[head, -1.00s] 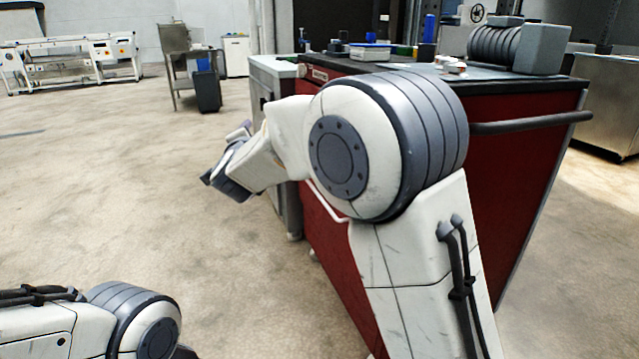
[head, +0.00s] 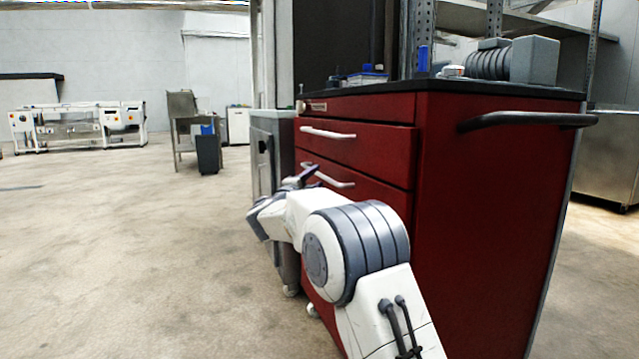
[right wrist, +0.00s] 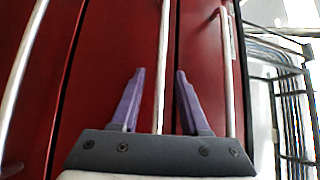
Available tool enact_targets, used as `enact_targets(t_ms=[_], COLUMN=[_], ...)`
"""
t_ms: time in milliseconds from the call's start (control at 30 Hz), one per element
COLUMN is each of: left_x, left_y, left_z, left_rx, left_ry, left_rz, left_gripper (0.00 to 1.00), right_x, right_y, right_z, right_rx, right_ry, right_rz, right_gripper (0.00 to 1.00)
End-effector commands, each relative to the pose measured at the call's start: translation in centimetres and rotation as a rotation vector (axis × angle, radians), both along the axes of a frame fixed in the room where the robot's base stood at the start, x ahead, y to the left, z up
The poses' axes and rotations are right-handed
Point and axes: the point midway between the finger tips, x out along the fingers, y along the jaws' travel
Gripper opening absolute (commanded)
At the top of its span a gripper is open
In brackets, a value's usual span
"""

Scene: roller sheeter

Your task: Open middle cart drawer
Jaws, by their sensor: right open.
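The red cart (head: 482,215) stands to the right in the head view, with pale bar handles on its drawer fronts. The upper handle (head: 327,133) is clear; the middle drawer's handle (head: 335,178) is partly behind my right gripper (head: 308,178). The drawers look shut. In the right wrist view, the purple fingers of my right gripper (right wrist: 160,74) are open. The middle handle (right wrist: 162,50) runs between them, with another handle (right wrist: 226,70) to the right and one (right wrist: 22,65) to the left. Contact cannot be told. My left gripper is out of view.
A grey cabinet (head: 268,150) stands close to the cart's left side. A dark side bar (head: 525,119) sticks out from the cart's right side. A grey roller machine (head: 510,60) stands on its top. The floor at left is open.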

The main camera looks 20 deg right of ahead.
Motion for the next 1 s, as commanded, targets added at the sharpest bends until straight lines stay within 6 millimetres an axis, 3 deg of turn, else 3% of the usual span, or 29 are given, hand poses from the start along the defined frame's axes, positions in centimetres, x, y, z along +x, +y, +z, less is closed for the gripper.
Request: enact_targets(t_ms=[233,600,633,733,1000], left_x=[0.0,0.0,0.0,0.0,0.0], left_y=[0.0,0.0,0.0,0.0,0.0], left_z=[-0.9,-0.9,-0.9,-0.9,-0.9], left_rx=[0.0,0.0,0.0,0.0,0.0], left_ry=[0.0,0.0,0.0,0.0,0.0], left_rz=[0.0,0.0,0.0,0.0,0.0], left_gripper=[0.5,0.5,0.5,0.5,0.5], right_x=[2.0,2.3,2.3,2.3,2.3], right_y=[-1.8,-2.1,-2.1,-2.1,-2.1], right_z=[0.3,0.5,0.5,0.5,0.5], right_rx=[0.0,-0.001,-0.001,-0.001,-0.001], right_ry=[0.0,0.001,0.001,0.001,0.001], right_rz=[0.0,0.002,0.002,0.002,0.002], right_gripper=[0.45,0.45,0.41,0.03,0.0])
